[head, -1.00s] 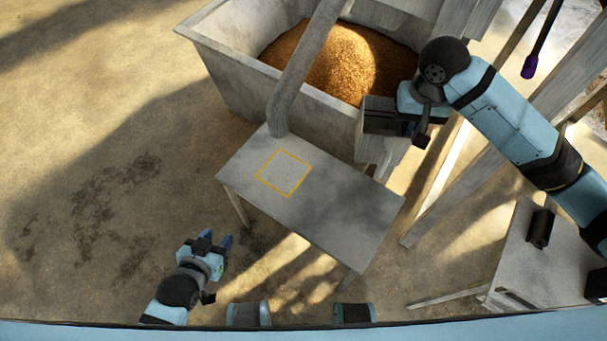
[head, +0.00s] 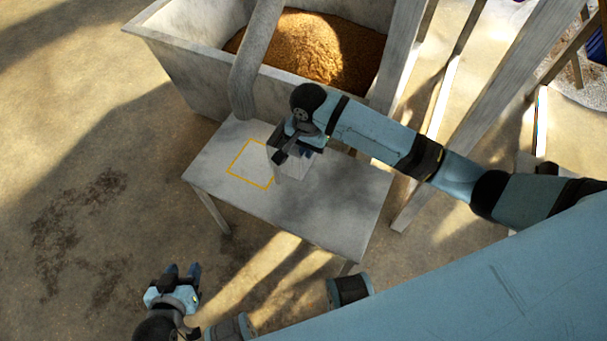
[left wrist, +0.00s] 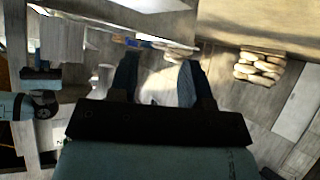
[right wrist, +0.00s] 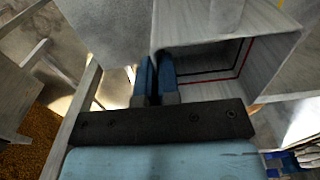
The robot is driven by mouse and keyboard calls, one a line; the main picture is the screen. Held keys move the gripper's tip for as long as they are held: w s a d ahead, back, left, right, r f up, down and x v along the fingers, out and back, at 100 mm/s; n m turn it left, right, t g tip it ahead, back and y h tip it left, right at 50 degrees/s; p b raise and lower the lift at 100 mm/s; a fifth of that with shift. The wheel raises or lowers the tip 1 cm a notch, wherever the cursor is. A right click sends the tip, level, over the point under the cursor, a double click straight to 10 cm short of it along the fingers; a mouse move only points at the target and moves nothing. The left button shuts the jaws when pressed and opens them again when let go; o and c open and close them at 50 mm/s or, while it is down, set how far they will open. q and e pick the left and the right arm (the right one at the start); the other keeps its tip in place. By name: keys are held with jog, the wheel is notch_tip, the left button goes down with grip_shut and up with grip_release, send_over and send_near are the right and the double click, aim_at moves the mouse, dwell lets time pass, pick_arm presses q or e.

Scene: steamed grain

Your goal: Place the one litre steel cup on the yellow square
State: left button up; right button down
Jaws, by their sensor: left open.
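The steel cup is a grey, square-sided open box (head: 288,168). In the head view it is over the grey table (head: 330,215), at the right corner of the yellow square outline (head: 250,184). I cannot tell whether it touches the tabletop. My right gripper (head: 303,150) is shut on one wall of the cup. The right wrist view shows the fingers (right wrist: 154,75) close together at that wall, with black and red lines inside the cup (right wrist: 262,72). My left gripper (head: 182,270) is open and empty, low at the front left; its fingers are apart in the left wrist view (left wrist: 157,85).
A large grey trough (head: 185,75) of brown grain (head: 310,50) stands behind the table. A thick grey pipe (head: 255,60) comes down at the table's back-left corner. The front of the tabletop is clear. Stacked pale sacks (left wrist: 258,68) show in the left wrist view.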

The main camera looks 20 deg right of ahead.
aim_at(307, 171)
notch_tip(307, 171, down, 12)
jog(key=shift+f+b, duration=0.1)
jog(key=shift+b, duration=0.8)
jog(key=shift+a+f, duration=0.1)
jog(key=c, duration=1.4)
grip_release()
jog(key=shift+o, duration=0.2)
